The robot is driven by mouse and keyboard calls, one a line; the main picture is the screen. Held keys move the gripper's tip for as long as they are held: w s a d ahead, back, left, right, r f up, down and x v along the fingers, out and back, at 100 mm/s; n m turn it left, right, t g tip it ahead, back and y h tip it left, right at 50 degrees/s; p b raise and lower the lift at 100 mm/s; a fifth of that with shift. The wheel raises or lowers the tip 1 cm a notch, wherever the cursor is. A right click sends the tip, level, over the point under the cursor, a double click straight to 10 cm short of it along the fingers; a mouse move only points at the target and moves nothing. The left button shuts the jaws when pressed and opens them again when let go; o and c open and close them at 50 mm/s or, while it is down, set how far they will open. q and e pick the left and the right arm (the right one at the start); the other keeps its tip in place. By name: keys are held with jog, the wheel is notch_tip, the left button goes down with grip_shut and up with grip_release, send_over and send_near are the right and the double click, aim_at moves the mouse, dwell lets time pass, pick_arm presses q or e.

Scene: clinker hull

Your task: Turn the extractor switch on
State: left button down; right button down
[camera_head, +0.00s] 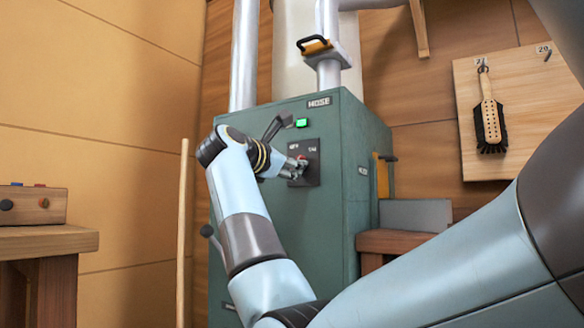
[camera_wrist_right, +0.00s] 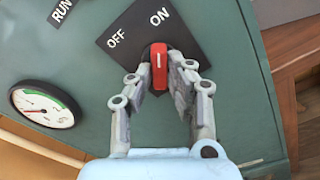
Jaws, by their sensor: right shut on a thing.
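The extractor switch is a red knob (camera_wrist_right: 159,67) on a black plate (camera_wrist_right: 117,41) marked OFF and ON. In the right wrist view the knob's far end points toward the ON label. The plate (camera_head: 313,173) is on the front of the green cabinet (camera_head: 333,225) in the head view. My right gripper (camera_head: 298,169) is at the plate there. In the right wrist view my right gripper (camera_wrist_right: 160,84) is shut on the knob, with one finger on each side. My left gripper is not in view.
A green lamp (camera_head: 302,122) glows on the cabinet. A round gauge (camera_wrist_right: 44,105) is beside the plate. A wooden stick (camera_head: 183,235) leans left of the cabinet. A bench (camera_head: 45,239) with a control box (camera_head: 33,205) is at the far left; a brush (camera_head: 489,122) hangs at the right.

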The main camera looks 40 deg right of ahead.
jog(key=c, duration=1.3)
grip_release()
jog(key=v, duration=0.7)
jog(key=shift+a, duration=0.25)
